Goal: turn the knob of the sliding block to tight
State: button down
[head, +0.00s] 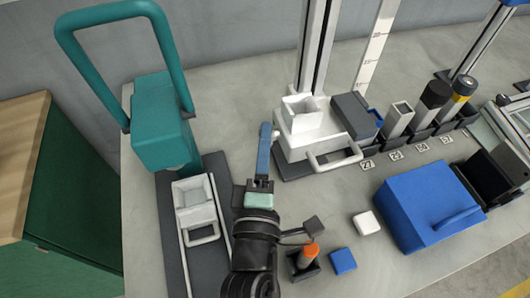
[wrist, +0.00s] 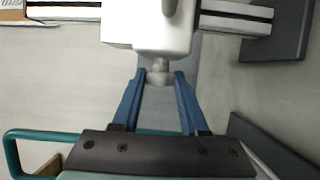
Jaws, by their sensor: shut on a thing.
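The white sliding block (wrist: 150,30) sits on a rail that crosses the top of the wrist view. Its small grey knob (wrist: 160,72) sticks out toward me between my two blue fingertips. My gripper (wrist: 161,76) is shut on this knob, with a fingertip against each side. In the head view my gripper (head: 265,130) reaches up to the left side of the white block (head: 300,124) at the foot of the upright rails (head: 312,50). The knob is hidden there by my fingers, and I cannot read any mark of its setting.
A teal block with a tall handle (head: 160,120) stands at the left. A white carriage (head: 195,205) sits on a dark track beside my arm. A blue box (head: 420,205), a white cube (head: 366,223) and a blue cube (head: 343,261) lie at the right. Dark-topped cylinders stand behind.

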dwell(0.6)
jog(key=shift+c, duration=2.2)
grip_release()
jog(key=s+a+b, duration=0.1)
jog(key=s+b, duration=0.2)
jog(key=s, duration=1)
jog(key=shift+f+b, duration=0.4)
jog(key=shift+f, duration=0.05)
jog(key=shift+w, duration=0.1)
